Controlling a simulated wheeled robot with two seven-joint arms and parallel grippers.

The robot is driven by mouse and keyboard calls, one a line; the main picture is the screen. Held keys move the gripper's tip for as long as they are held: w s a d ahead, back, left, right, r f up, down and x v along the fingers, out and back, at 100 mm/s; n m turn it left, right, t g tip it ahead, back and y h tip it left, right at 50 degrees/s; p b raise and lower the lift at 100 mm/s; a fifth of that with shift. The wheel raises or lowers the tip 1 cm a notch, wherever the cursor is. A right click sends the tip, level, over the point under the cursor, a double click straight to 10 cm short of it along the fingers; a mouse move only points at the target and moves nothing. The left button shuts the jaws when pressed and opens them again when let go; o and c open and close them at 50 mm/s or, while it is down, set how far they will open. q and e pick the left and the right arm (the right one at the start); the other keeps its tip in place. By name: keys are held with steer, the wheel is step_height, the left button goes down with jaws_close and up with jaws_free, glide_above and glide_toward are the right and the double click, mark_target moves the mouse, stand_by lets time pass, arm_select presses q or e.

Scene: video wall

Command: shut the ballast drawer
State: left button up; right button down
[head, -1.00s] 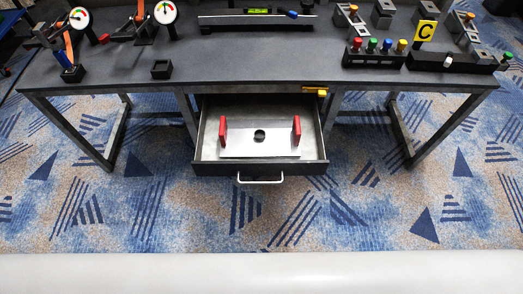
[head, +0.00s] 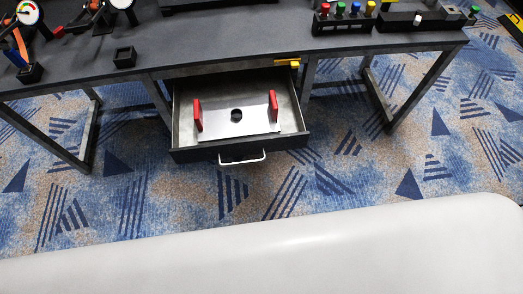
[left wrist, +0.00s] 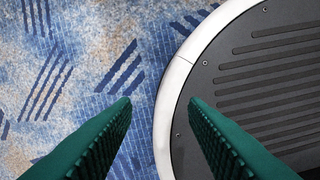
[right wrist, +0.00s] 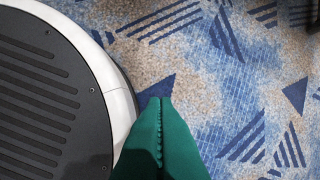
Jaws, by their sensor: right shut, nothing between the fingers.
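The ballast drawer (head: 190,152) hangs open under the dark workbench in the head view, pulled out toward me. Its metal handle (head: 243,161) is on the front panel. Inside lies a metal plate (head: 255,124) with a round dark hole and two red upright grips (head: 197,115). My left gripper (left wrist: 158,100) is open and empty above the carpet and my base in the left wrist view. My right gripper (right wrist: 160,100) is shut and empty above the carpet in the right wrist view. Neither gripper shows in the head view, and both are away from the drawer.
The workbench top (head: 225,42) carries gauges at the left and a row of coloured knobs (head: 345,15) at the right. A yellow piece (head: 289,62) sits at the bench edge above the drawer. Bench legs (head: 375,100) stand on both sides. Carpet before the drawer is clear.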

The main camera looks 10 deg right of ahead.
steer(key=w+d+r+n+t+b, duration=0.15)
steer(key=w+n+t+b, duration=0.3)
steer(key=w, duration=0.75)
arm_select(q)
steer(key=w+d+r+t+b, duration=0.15)
steer(key=w+b, duration=0.25)
steer(key=w, duration=0.7)
arm_select(e)
steer(key=n+t+y+b, duration=0.5)
steer(key=n+y+b, duration=0.3)
steer(key=n+y, duration=0.75)
glide_toward(263, 141)
steer(key=s+d+r+n+h, duration=0.2)
steer(key=s+n+h, duration=0.1)
steer(key=s, duration=0.5)
steer(key=shift+g, duration=0.25)
steer(key=x, duration=0.4)
steer(key=w+d+x, duration=0.1)
steer(key=x, duration=0.3)
steer(key=d+x, duration=0.1)
steer(key=x, duration=0.3)
steer(key=shift+w+a, duration=0.2)
steer(key=shift+w, duration=0.4)
arm_select(q)
steer(key=w+r, duration=0.4)
steer(key=r, duration=1)
steer(key=shift+d, duration=0.45)
arm_select(e)
steer(key=shift+w, duration=0.3)
